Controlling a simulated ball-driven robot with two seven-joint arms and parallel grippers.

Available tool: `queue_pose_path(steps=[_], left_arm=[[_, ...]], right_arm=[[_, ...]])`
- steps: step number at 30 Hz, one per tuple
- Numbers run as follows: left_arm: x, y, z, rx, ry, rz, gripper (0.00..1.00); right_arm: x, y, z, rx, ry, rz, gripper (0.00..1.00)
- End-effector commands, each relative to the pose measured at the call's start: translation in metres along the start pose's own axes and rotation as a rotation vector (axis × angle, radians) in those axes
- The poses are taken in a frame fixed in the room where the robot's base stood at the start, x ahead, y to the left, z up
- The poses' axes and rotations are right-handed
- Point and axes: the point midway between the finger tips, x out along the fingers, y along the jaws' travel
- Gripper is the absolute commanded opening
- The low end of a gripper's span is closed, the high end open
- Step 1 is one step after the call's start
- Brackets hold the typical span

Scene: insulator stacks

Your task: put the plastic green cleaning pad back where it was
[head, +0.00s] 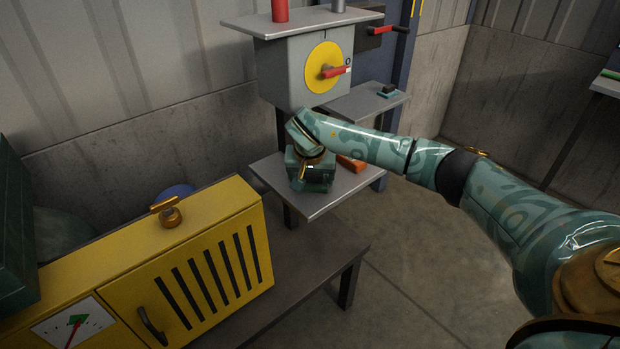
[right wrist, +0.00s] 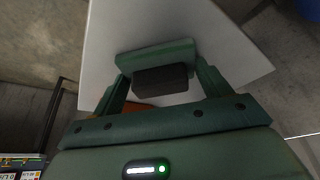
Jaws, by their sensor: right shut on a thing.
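In the right wrist view, the green cleaning pad (right wrist: 155,54) has a flat green base and a black block-shaped grip (right wrist: 160,80). My right gripper (right wrist: 160,73) is shut on it, with a finger on each side of the black grip. In the head view, my right gripper (head: 311,172) is over the grey lower shelf (head: 325,200) below the switch box and hides the pad. I cannot tell whether the pad touches the shelf. My left gripper is not in view.
An orange block (head: 351,163) lies on the lower shelf, right beside my gripper. A small blue-green pad with a black top (head: 388,91) sits on the rear shelf (head: 352,103). The grey switch box (head: 290,72) with a red handle hangs above. A yellow cabinet (head: 195,225) stands left.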

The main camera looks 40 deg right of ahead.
Motion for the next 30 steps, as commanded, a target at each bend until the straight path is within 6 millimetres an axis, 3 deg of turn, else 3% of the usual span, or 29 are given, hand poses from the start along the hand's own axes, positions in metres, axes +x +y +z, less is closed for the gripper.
queue_pose_path(steps=[7,8,10,20,23,30], left_arm=[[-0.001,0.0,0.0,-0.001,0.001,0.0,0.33],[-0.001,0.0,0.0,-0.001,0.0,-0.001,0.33],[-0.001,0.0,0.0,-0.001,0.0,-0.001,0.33],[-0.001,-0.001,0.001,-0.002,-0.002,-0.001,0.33],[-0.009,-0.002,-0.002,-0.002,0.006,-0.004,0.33],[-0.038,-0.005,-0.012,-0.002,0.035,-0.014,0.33]], right_arm=[[0.001,0.0,0.0,0.0,0.001,-0.001,0.55],[0.001,0.0,0.001,0.0,0.0,-0.001,0.79],[0.001,0.0,0.001,0.001,0.0,-0.001,0.98],[-0.002,0.0,-0.001,0.001,0.001,-0.002,0.98],[-0.018,0.0,-0.003,0.001,0.005,-0.004,0.98],[-0.078,0.0,-0.005,0.001,0.009,-0.006,0.98]])
